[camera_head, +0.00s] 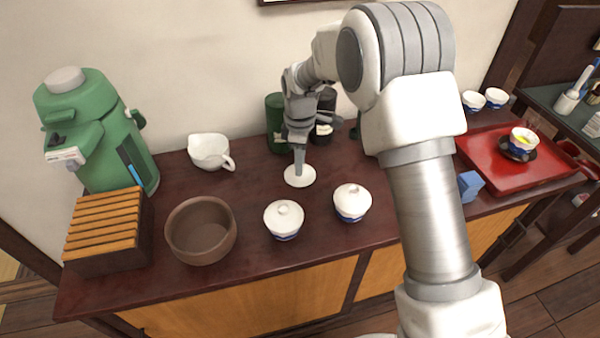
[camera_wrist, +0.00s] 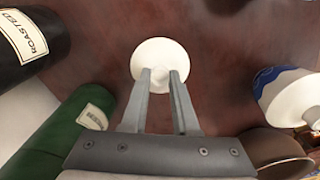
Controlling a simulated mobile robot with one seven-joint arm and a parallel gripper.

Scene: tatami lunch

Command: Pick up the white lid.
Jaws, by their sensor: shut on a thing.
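The round white lid (camera_head: 300,180) is at the back middle of the dark wooden counter, between the green canister and the lidded cups. My gripper (camera_head: 300,158) points down and is shut on the lid's knob. In the wrist view the white lid (camera_wrist: 158,60) lies between and beyond the fingertips of my gripper (camera_wrist: 161,78). The fingers hide most of the knob. I cannot tell whether the lid touches the counter or hangs just above it.
Two lidded white cups (camera_head: 284,222) (camera_head: 352,205) stand in front. A brown bowl (camera_head: 201,232), white pourer (camera_head: 210,152) and green dispenser (camera_head: 98,130) are left. A green canister (camera_head: 276,125) and black canister (camera_head: 323,118) stand behind. A red tray (camera_head: 500,175) is right.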

